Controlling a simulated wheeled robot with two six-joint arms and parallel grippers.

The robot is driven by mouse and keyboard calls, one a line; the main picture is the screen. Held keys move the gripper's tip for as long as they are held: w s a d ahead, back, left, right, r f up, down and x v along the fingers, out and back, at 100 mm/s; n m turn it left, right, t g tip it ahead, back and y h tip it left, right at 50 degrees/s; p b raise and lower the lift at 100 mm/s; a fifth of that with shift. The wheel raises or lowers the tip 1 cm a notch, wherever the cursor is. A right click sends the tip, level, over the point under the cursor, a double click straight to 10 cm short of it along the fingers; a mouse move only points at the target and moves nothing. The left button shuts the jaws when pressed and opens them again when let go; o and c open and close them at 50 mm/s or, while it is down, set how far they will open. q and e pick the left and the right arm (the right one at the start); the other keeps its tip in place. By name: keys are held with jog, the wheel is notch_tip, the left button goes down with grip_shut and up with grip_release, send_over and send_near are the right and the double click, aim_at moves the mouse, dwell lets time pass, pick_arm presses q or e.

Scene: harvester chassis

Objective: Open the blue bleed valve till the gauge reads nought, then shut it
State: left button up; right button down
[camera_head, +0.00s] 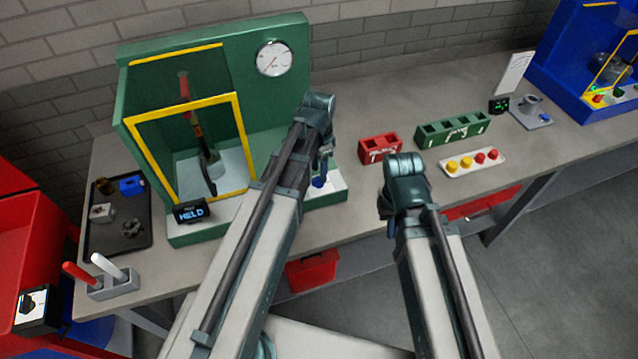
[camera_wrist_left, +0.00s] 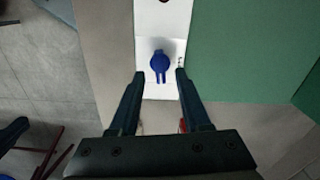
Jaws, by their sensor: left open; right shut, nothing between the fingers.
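The blue bleed valve (camera_wrist_left: 160,62) sits on a white plate (camera_wrist_left: 163,25), its twin-pronged handle pointing toward my left gripper (camera_wrist_left: 158,84). The gripper is open, with its fingertips on either side of the handle's end and nothing held. In the head view the blue valve (camera_head: 319,182) shows just below my left wrist, which hides the left fingers.
The green rig has a yellow-framed window (camera_head: 243,135) and a display reading "HELD" (camera_head: 191,212). A red block (camera_head: 380,148), a green block (camera_head: 453,130) and a button strip (camera_head: 472,163) lie to the right. A dark parts tray (camera_head: 118,245) is at left.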

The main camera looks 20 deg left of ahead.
pick_arm(q)
jog(key=shift+f+b, duration=1.05)
jog(key=shift+f, duration=0.5)
pick_arm(e)
notch_tip(320, 180, down, 3)
pick_arm(q)
jog(key=shift+c, duration=0.3)
grip_shut()
